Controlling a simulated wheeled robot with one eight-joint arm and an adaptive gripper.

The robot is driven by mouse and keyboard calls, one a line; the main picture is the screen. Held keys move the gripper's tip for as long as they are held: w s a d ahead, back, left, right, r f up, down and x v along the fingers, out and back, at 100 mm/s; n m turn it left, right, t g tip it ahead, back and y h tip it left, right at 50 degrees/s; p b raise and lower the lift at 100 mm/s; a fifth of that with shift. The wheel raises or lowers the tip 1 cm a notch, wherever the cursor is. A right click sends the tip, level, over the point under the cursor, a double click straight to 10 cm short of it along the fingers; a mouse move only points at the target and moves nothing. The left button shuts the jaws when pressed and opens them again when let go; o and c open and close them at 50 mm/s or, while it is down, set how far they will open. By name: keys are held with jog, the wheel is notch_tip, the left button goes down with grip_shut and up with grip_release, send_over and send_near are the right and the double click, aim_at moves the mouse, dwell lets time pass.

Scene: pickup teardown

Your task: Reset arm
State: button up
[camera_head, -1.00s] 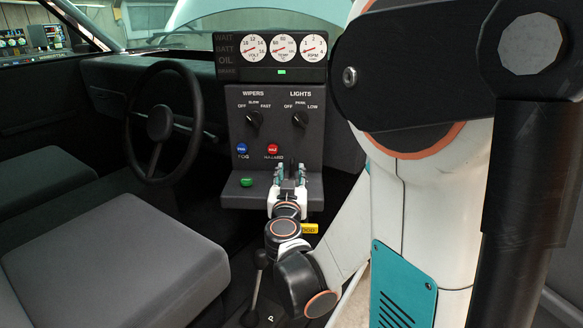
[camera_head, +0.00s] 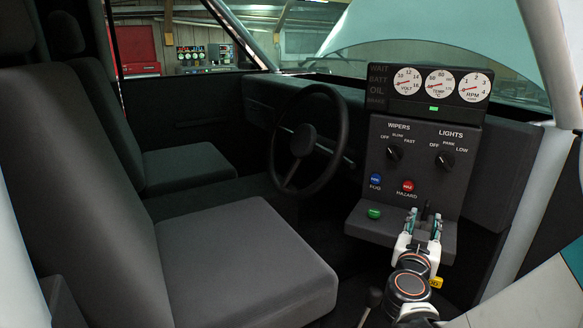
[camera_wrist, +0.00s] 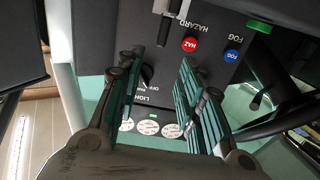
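My gripper (camera_head: 424,226) is at the front of the dark control panel (camera_head: 440,188), over its ledge (camera_head: 390,227) and right of the green button (camera_head: 374,213). In the wrist view my gripper (camera_wrist: 163,85) has its two teal-ribbed fingers spread with a clear gap and nothing between them. A dark upright lever (camera_head: 426,210) shows just behind the fingertips in the head view. Whether they touch it is hidden. My arm runs down from the gripper to the lower right.
The panel carries a wipers knob (camera_head: 394,153), a lights knob (camera_head: 444,160), a blue fog button (camera_head: 376,180) and a red hazard button (camera_head: 407,187). The steering wheel (camera_head: 303,140), seat (camera_head: 235,260) and a floor lever (camera_head: 375,297) are to the left. A yellow tag (camera_head: 436,283) is beside my wrist.

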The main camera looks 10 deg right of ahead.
jog(key=s+a+f+n+g+y, duration=0.2)
jog(key=s+a+y, duration=0.4)
jog(key=a, duration=0.5)
jog(key=s+a+f+n+g+y, duration=0.2)
jog(key=s+a+n+g+y, duration=0.2)
jog(key=s+a, duration=0.6)
jog(key=shift+s+a+f+n+g+y, duration=0.3)
jog(key=shift+a+n+y, duration=0.35)
jog(key=shift+n+y, duration=0.35)
